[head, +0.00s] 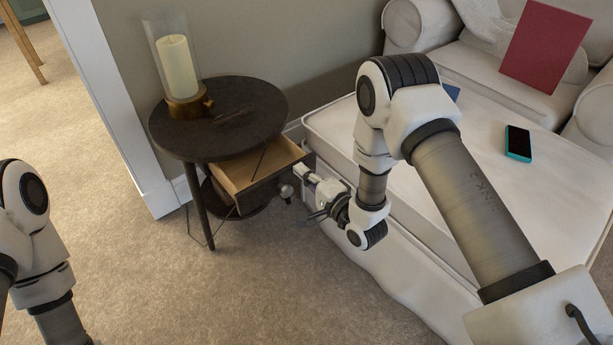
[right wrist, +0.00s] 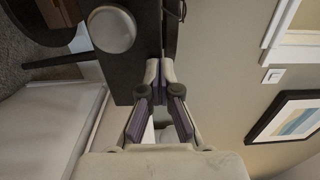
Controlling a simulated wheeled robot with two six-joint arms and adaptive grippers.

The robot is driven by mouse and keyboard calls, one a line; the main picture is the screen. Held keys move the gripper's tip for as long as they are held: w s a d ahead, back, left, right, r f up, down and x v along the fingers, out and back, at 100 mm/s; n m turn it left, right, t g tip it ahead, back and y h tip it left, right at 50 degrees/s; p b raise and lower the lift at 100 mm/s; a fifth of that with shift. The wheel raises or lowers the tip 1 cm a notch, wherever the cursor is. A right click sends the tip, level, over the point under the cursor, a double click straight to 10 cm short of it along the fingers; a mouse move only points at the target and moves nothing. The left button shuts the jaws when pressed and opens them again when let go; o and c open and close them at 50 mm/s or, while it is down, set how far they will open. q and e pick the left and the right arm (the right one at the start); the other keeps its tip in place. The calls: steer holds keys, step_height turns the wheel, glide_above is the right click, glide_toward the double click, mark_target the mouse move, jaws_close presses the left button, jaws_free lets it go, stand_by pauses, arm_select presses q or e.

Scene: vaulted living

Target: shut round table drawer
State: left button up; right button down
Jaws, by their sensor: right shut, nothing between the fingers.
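The round table (head: 160,132) is dark wood and stands against the wall. Its drawer (head: 238,182) is pulled out toward the right and front, showing a pale, empty-looking inside. A round knob (head: 286,192) is on the drawer's dark front; the knob also shows in the right wrist view (right wrist: 112,29). My right gripper (head: 302,172) is shut and empty, beside the drawer front near the knob. In the right wrist view its fingertips (right wrist: 160,71) lie over the dark drawer front; I cannot tell if they touch it. My left gripper is out of view.
A glass candle holder (head: 176,65) with a brass base stands on the tabletop. A white sofa (head: 340,125) is close on the right, with a phone (head: 518,143) and a red book (head: 545,45) on it. Carpet (head: 200,290) in front of the table is clear.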

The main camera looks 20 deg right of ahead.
steer(key=x, duration=0.8)
steer(key=shift+w+a+f, duration=0.1)
steer(key=shift+w, duration=0.15)
